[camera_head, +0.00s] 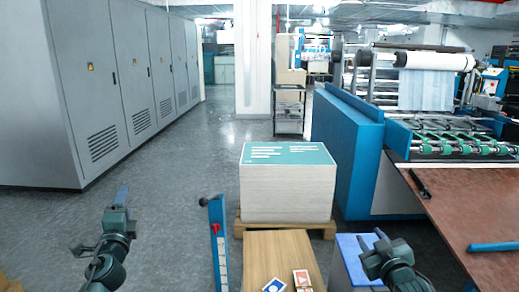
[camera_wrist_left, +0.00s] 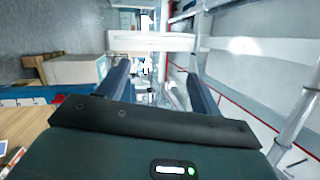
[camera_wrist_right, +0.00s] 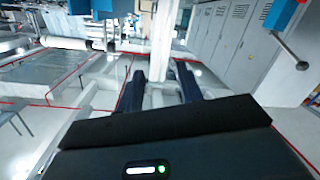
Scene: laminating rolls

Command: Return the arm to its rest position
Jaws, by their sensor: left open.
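My left gripper (camera_head: 122,196) is raised at the lower left of the head view, over the grey floor. Its two dark fingers stand apart with nothing between them in the left wrist view (camera_wrist_left: 160,80). My right gripper (camera_head: 379,236) is at the lower right of the head view, in front of a blue-topped block (camera_head: 352,250). Its fingers also stand apart and empty in the right wrist view (camera_wrist_right: 162,82). Both grippers look clear of objects, though the right gripper's exact distance from the blue-topped block cannot be told.
A wooden surface (camera_head: 272,252) with several cards (camera_head: 302,279) lies between the arms. Behind it a teal-topped paper stack (camera_head: 287,195) sits on a pallet (camera_head: 240,230). A laminating machine (camera_head: 345,150) and brown table (camera_head: 455,205) stand right. Grey cabinets (camera_head: 105,80) stand left, with open floor before them.

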